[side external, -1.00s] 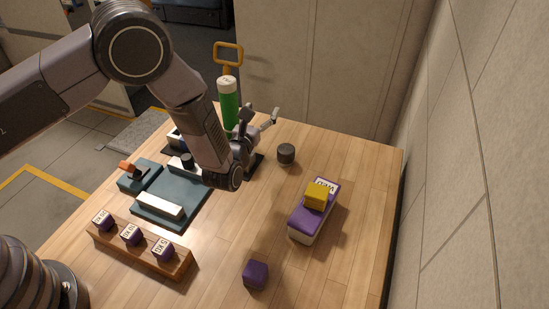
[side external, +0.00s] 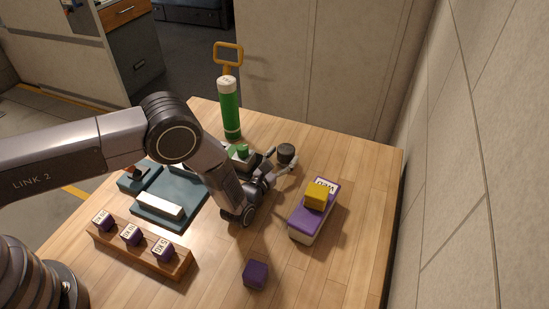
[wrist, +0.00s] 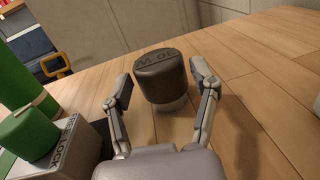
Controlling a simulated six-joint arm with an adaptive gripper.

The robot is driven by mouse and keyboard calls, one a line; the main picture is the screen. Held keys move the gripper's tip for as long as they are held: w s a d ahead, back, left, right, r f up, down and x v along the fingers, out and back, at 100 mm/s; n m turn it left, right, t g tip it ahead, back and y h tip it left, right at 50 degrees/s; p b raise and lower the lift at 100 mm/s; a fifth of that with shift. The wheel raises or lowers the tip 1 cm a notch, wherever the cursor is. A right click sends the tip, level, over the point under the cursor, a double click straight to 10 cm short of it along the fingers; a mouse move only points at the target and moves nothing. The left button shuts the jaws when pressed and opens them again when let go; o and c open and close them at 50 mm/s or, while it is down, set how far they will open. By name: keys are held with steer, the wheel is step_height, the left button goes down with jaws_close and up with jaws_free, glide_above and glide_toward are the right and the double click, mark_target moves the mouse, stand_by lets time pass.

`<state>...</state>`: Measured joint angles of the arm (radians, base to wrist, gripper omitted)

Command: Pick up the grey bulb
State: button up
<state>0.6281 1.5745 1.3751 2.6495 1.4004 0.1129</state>
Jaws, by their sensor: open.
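The grey bulb appears to be the dark grey, short cylinder (side external: 286,153) on the wooden table, near the far side; it shows no bulb shape. In the wrist view the dark grey cylinder (wrist: 160,76) has faint lettering on top and lies between and slightly beyond my fingertips. My gripper (side external: 282,160) is low over the table and open, its fingers to either side of the cylinder. In the wrist view my gripper (wrist: 162,88) holds nothing, and a gap shows between the cylinder and the right finger. Whether the left finger touches it I cannot tell.
A green cylinder with a white top (side external: 230,108) stands at the back. A purple and white block (side external: 300,226) bearing a yellow cube (side external: 317,195) is on the right. A purple cube (side external: 255,274) sits in front. A wooden rack (side external: 145,252) holds several labelled cubes.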

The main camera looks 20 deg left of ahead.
mark_target(290, 147)
steer(key=w, duration=0.4)
steer(key=shift+w+d, duration=0.1)
steer(key=shift+d, duration=0.2)
steer(key=shift+c, duration=0.2)
steer(key=c, duration=1)
jaws_close()
